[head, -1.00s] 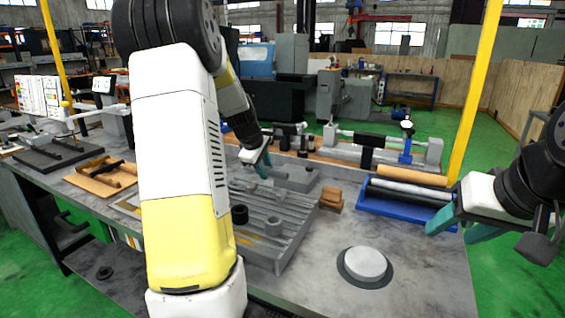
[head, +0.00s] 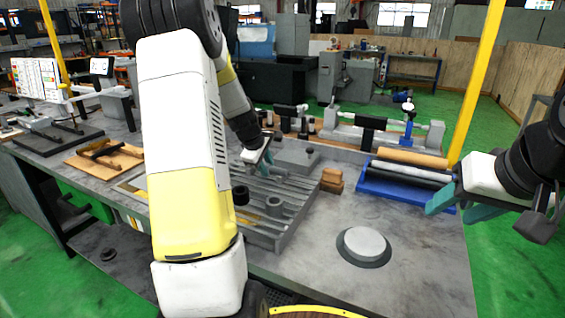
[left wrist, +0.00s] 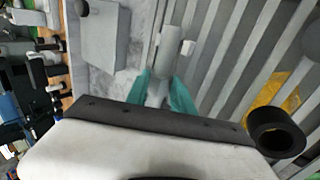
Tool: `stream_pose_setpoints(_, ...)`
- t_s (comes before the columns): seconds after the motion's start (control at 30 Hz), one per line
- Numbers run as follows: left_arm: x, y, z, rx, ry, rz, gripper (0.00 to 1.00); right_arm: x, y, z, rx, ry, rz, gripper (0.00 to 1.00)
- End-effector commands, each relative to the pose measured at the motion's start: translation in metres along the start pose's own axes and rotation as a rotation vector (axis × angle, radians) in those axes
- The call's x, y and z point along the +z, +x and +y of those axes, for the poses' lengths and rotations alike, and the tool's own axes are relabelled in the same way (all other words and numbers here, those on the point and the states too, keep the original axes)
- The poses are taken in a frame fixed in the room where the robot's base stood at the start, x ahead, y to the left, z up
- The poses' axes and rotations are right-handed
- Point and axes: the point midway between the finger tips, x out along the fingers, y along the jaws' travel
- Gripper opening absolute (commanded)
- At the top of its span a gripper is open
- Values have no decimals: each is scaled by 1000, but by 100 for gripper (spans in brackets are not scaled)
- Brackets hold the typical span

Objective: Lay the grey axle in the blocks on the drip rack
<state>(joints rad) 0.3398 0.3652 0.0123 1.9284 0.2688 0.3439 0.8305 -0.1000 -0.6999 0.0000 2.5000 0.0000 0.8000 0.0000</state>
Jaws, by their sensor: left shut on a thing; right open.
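My left gripper (head: 267,161) is shut low over the far part of the ribbed grey drip rack (head: 293,222). In the left wrist view its teal fingers (left wrist: 160,95) close on the grey axle (left wrist: 172,42), a plain cylinder reaching away from them. Two small pale blocks (left wrist: 188,47) flank the axle there; I cannot tell whether it rests in them. The arm hides the rack's left part, and the axle is hard to make out in the head view. My right gripper (head: 458,205) is open and empty by the table's right side.
A black ring (head: 241,193) and a grey cylinder (head: 274,206) stand on the rack. Brown blocks (head: 332,180) sit to its right. A blue tray (head: 405,198) holds tan, light and black rollers. A round grey disc (head: 364,243) lies at the front; table around it is clear.

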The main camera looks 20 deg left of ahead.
Motion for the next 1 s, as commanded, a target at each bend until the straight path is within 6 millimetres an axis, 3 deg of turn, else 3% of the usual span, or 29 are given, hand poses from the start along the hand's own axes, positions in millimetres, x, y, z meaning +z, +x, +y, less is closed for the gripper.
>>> stream_pose_setpoints(0.2,0,-1,2,3,1,1,0,0,0,0,0,0,0,51)
stream_pose_setpoints(0.23,0,-1,2,3,1,1,35,0,0,0,0,0,0,51)
stream_pose_setpoints(0.33,0,-1,1,3,1,1,54,0,0,0,0,0,0,51)
stream_pose_setpoints(0.67,0,-1,-1,-2,0,-1,54,0,0,0,0,0,0,51)
stream_pose_setpoints(1.0,0,-52,1,3,2,2,54,0,0,0,0,0,0,51)
